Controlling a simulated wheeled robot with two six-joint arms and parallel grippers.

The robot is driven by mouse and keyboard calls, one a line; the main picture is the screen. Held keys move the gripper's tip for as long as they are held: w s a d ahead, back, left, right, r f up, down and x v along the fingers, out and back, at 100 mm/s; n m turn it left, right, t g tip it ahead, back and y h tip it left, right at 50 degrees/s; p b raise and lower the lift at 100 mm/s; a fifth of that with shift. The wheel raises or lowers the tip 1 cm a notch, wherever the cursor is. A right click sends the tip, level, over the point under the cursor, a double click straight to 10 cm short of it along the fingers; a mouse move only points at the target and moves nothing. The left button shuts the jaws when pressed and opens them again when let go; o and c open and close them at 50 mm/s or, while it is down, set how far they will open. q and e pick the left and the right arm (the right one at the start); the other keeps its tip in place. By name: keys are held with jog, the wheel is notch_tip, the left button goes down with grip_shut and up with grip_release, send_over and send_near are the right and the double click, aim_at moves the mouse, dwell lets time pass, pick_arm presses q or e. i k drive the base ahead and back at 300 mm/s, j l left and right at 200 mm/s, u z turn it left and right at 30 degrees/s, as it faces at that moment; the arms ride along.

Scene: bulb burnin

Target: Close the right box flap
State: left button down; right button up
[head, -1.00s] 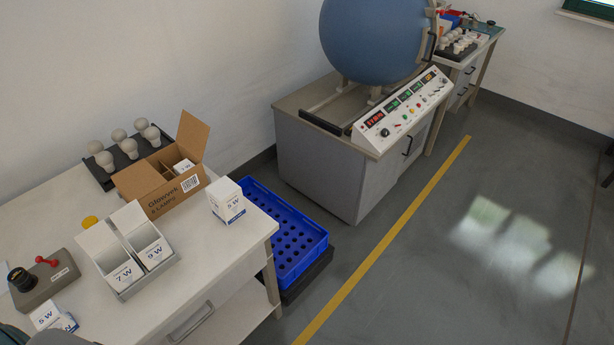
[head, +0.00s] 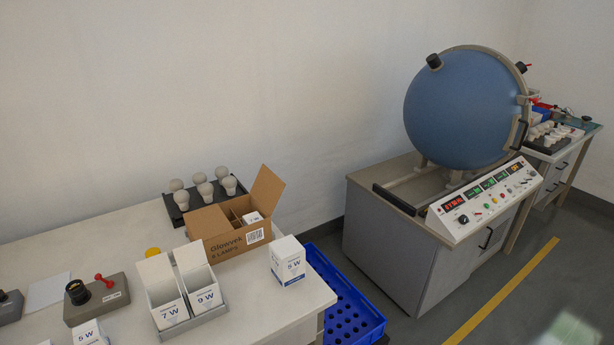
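The brown cardboard box (head: 222,245) labelled Glowvek stands on the white table (head: 120,232), near its right part. Its right flap (head: 265,195) stands up, tilted outward to the right. The left side of its top looks covered by a flap (head: 206,222). Through the open right side, dividers and a white carton (head: 252,217) show inside. Neither of my grippers is in view.
A white 5 W carton (head: 287,262) stands right of the box. A tray with 7 W and 9 W cartons (head: 190,318) is in front. A bulb rack (head: 205,202) stands behind. A blue crate (head: 345,300) sits below the table's right edge.

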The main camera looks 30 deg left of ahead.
aim_at(267, 188)
jog(key=i+l+u, duration=0.15)
jog(key=u, duration=1.25)
